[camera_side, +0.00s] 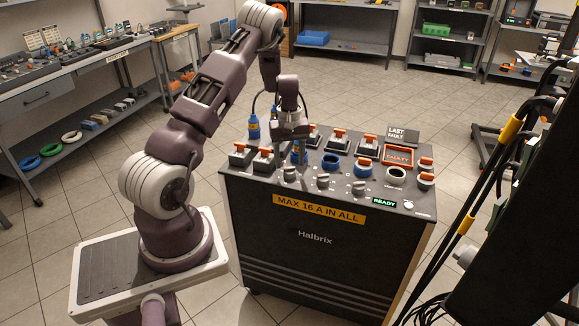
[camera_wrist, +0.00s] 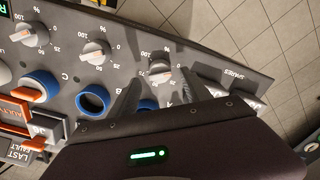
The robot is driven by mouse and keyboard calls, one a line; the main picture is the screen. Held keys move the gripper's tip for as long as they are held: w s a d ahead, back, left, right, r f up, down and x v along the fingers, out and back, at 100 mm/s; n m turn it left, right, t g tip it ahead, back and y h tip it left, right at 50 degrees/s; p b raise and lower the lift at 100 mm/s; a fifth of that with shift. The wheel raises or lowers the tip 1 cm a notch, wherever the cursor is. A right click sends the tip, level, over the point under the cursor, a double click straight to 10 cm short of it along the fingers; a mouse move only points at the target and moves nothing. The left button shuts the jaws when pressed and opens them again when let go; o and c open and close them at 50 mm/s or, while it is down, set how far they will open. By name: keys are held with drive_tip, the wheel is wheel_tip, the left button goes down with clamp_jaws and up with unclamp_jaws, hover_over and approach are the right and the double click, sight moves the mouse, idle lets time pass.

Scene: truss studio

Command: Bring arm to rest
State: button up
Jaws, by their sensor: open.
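My gripper (camera_side: 291,154) is over the left part of the top panel of a dark console (camera_side: 320,235) marked Halbrix. In the wrist view my gripper (camera_wrist: 157,84) has its two fingers apart, with a bare gap between them. A grey dial knob (camera_wrist: 161,68) shows just beyond the fingertips. A blue socket (camera_wrist: 148,104) lies partly hidden between the fingers. I cannot tell how far the fingertips are above the panel. My arm reaches over from its base at the left, bent at the elbow.
The panel bears orange-topped switches (camera_side: 339,135), blue socket rings (camera_side: 331,162) and a lit FAULTY sign (camera_side: 398,156). A blue plug (camera_side: 254,126) shows at the console's far left edge. Cables and dark equipment (camera_side: 510,220) stand at right. A bench (camera_side: 80,70) stands at back left.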

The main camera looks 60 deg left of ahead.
wheel_tip(320, 180, up, 4)
drive_tip(key=s+d+r+m+t, duration=0.25)
drive_tip(key=d+r+m, duration=0.45)
drive_tip(key=d+r, duration=1.35)
drive_tip(key=s+d+r+m+t, duration=0.1)
drive_tip(key=s+d+m, duration=0.3)
drive_tip(key=s, duration=0.5)
drive_tip(key=s+d+r+m+t, duration=0.2)
drive_tip(key=s+d+r+m, duration=0.1)
drive_tip(key=s+d, duration=0.6)
drive_tip(key=shift+s+r+m, duration=0.15)
drive_tip(key=shift+s+m, duration=0.15)
drive_tip(key=shift+m, duration=0.3)
